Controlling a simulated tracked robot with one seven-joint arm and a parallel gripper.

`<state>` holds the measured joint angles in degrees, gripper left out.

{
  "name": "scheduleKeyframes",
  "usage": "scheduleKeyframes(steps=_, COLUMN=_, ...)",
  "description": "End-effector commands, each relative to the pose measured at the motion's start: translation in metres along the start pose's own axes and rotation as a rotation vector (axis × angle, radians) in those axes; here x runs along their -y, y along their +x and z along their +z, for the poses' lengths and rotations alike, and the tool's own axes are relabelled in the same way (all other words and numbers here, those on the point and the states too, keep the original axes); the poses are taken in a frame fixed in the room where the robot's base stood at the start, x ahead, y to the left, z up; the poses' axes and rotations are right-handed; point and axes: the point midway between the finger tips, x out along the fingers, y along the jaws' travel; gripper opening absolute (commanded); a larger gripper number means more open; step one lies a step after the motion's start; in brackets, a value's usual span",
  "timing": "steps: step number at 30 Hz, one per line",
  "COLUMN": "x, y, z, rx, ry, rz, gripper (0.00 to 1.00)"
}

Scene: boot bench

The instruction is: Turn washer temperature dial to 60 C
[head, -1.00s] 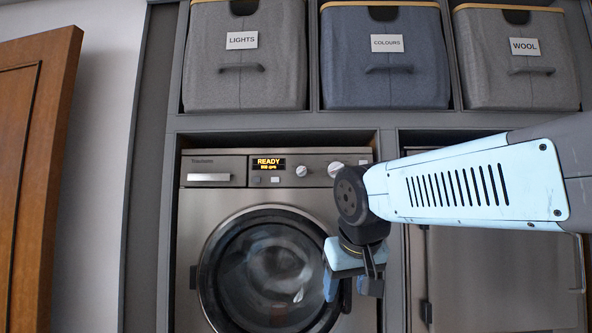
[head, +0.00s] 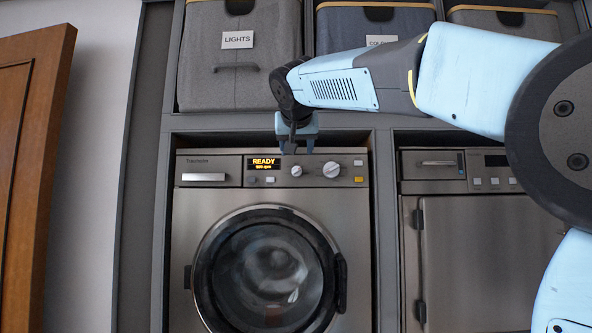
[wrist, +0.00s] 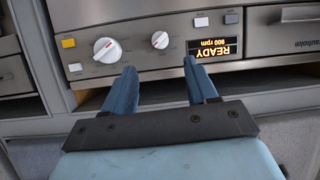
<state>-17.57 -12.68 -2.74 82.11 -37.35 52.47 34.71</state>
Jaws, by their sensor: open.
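The washer (head: 200,240) has a control panel with two white dials: a small dial (head: 296,170) and a larger dial (head: 331,169). No marking that names the temperature dial is legible. The display (head: 265,163) reads READY with an rpm line. My gripper (head: 297,148) is open and empty, just above the small dial in the head view. In the wrist view its fingertips (wrist: 160,68) sit either side of that dial's line, apparently clear of it.
The washer's round door (head: 265,270) is shut. Fabric bins, including LIGHTS (head: 235,75), stand on the shelf above. A second appliance (head: 480,250) is at the right. Small buttons (head: 359,179) flank the dials. A wooden door (head: 30,150) is at the left.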

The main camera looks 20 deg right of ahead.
Motion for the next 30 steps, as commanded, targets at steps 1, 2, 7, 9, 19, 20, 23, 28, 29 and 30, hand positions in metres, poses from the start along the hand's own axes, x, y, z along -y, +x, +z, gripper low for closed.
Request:
scheduleKeyframes(steps=1, x=0.001, y=0.011, z=0.001, rx=0.002, ry=-0.001, rz=0.0, gripper=0.57)
scheduleKeyframes(steps=2, x=0.001, y=0.016, z=0.001, rx=0.003, ry=-0.001, rz=0.0, gripper=0.57)
scheduleKeyframes(steps=7, x=0.001, y=0.045, z=0.001, rx=0.003, ry=-0.001, rz=0.0, gripper=0.57)
scheduleKeyframes(steps=9, x=0.001, y=0.058, z=0.001, rx=0.003, ry=-0.002, rz=0.0, gripper=0.57)
scheduleKeyframes(steps=19, x=0.0, y=0.102, z=0.001, rx=0.002, ry=-0.001, rz=0.0, gripper=0.57)
scheduleKeyframes(steps=20, x=0.0, y=0.104, z=0.001, rx=0.002, ry=-0.001, rz=0.0, gripper=0.57)
scheduleKeyframes(steps=23, x=0.0, y=0.108, z=0.001, rx=0.001, ry=-0.001, rz=0.0, gripper=0.57)
scheduleKeyframes(steps=28, x=-0.001, y=0.11, z=0.001, rx=0.001, ry=-0.001, rz=0.0, gripper=0.57)
scheduleKeyframes(steps=29, x=-0.001, y=0.11, z=0.001, rx=0.001, ry=-0.001, rz=0.0, gripper=0.57)
scheduleKeyframes(steps=30, x=-0.001, y=0.11, z=0.001, rx=0.001, ry=-0.001, rz=0.0, gripper=0.57)
